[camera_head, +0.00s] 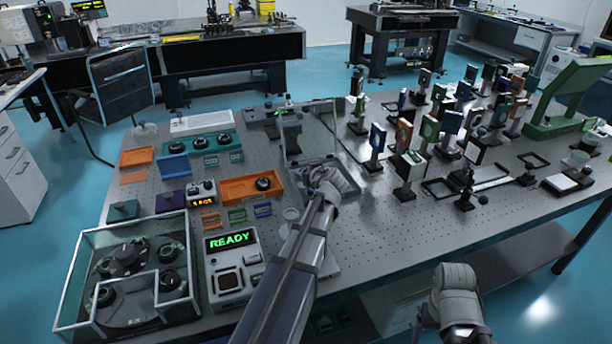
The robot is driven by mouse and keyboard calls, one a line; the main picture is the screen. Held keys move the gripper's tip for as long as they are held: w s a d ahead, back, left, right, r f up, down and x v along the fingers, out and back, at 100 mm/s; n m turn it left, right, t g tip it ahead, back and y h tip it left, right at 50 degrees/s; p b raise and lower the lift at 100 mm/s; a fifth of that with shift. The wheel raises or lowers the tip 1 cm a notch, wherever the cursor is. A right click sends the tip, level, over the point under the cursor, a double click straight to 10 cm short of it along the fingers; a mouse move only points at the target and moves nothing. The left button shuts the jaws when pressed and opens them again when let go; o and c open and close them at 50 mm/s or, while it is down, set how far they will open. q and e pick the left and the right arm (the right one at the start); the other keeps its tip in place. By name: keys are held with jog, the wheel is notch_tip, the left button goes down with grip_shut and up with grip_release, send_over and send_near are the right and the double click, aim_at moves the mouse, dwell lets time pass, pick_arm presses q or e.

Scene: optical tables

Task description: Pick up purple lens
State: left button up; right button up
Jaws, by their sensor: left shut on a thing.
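My left gripper (322,176) reaches in over the middle of the optical table (340,235), at the clear-walled box (308,138). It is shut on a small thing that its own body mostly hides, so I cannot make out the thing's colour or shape. I cannot pick out a purple lens with certainty. Several upright lens mounts stand to the right, among them a blue one (377,138). My right arm (456,295) shows at the bottom right, off the table's front edge, and its fingers cannot be made out.
A dense group of posts and mounts fills the right half of the table. At left stand a glass-walled enclosure (62,312), a READY device (232,262), an orange tray (238,190) and a purple box (170,202). The table's front middle is largely bare.

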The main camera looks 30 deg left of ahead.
pick_arm(q)
jog(key=c, duration=0.5)
jog(key=shift+r, duration=0.1)
notch_tip(320, 180, up, 10)
jog(key=p, duration=1)
